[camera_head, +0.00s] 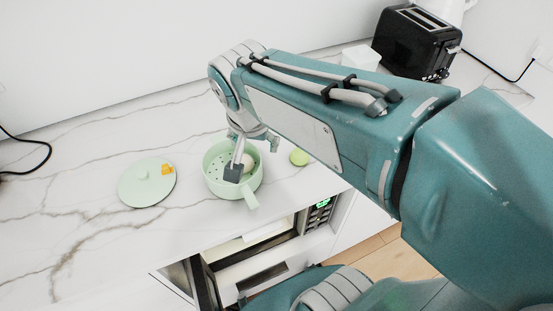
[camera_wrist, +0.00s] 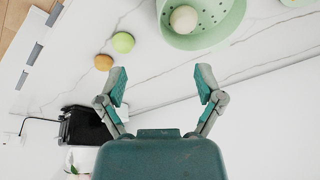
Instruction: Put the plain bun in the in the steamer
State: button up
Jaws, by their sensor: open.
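The plain bun (camera_head: 248,160), pale and round, sits inside the light green steamer (camera_head: 211,187) on the counter. In the wrist view the bun (camera_wrist: 183,19) lies on the steamer's perforated floor near the wall, and the steamer (camera_wrist: 237,20) is cut off at the top edge. My gripper (camera_head: 254,158) is over the steamer, and one finger hides part of its inside. In the wrist view my gripper (camera_wrist: 161,83) is open, its fingers wide apart with nothing between them and apart from the bun.
A green bun (camera_head: 300,157) and a brown bun (camera_wrist: 104,62) lie beside the steamer. The round green lid (camera_head: 140,187) with a small orange piece lies left of it. The left counter is mostly clear.

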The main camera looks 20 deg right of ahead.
jog(key=s+d+n+t+y, duration=0.1)
jog(key=s+n+t, duration=0.1)
jog(key=s+n, duration=0.5)
jog(key=shift+s+d+r+t, duration=0.3)
jog(key=shift+s+d, duration=0.1)
